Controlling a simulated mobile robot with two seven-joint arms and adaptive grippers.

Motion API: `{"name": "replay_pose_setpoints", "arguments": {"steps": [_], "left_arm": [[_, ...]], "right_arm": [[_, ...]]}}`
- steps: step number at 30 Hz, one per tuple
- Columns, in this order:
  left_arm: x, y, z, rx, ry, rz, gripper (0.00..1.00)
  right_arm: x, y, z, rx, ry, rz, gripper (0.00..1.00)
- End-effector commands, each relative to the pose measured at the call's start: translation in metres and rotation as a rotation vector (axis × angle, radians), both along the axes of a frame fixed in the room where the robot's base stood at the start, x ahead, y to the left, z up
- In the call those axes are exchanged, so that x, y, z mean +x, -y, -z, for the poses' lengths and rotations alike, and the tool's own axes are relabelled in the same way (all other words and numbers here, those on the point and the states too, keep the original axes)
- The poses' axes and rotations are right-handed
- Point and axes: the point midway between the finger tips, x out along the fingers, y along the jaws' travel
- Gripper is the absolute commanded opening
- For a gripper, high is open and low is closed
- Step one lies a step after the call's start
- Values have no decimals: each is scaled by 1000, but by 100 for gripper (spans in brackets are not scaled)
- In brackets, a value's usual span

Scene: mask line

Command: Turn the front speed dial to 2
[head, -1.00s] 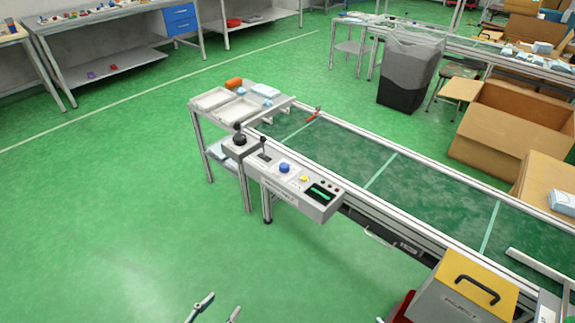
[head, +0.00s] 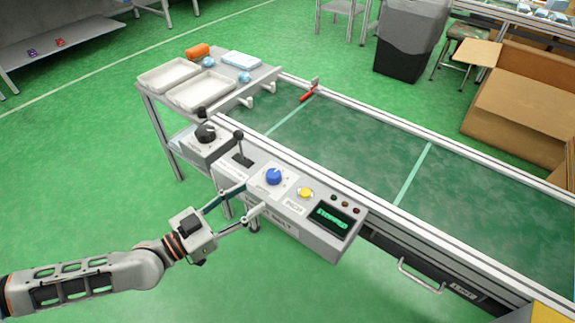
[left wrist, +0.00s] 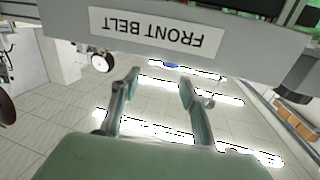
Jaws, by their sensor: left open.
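The control panel (head: 225,172) is fixed to the near side of the conveyor. Its blue dial (head: 273,176) has a pale plate around it; the pointer setting is too small to read. My left gripper (head: 253,197) is open, its fingers pointing toward the panel just short of the blue dial in the head view. No contact with the dial is visible. In the left wrist view the two fingers (left wrist: 158,75) are apart with nothing between them, and the FRONT BELT label (left wrist: 150,32) appears upside down above them. My right gripper is not in view.
A black knob (head: 205,132) on its own box and a black lever (head: 239,146) stand left of the dial. A yellow button (head: 305,193) and a green-lit display (head: 331,217) sit to its right.

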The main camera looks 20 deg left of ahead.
Motion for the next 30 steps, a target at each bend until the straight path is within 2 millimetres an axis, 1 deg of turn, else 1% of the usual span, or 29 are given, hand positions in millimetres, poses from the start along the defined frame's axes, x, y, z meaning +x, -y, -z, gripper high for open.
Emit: {"name": "replay_pose_setpoints", "arguments": {"steps": [1, 5, 8, 11, 17, 21, 25, 30], "left_arm": [[2, -6, 8, 3, -8, -7, 45], [9, -14, 7, 3, -5, -22, 45], [13, -15, 6, 3, -3, -27, 45], [22, -10, 6, 1, -1, -28, 45], [48, 6, 6, 1, 0, -27, 45], [64, 17, 6, 1, -2, -26, 45], [74, 22, 6, 2, -2, -26, 45], [78, 25, 5, 2, -2, -25, 45]], "right_arm": [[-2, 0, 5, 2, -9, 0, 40], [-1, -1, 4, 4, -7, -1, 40], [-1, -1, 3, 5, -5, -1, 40], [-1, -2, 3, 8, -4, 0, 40], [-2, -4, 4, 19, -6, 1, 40], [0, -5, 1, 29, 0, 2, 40], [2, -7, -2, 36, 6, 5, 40], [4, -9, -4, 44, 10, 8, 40]]}}
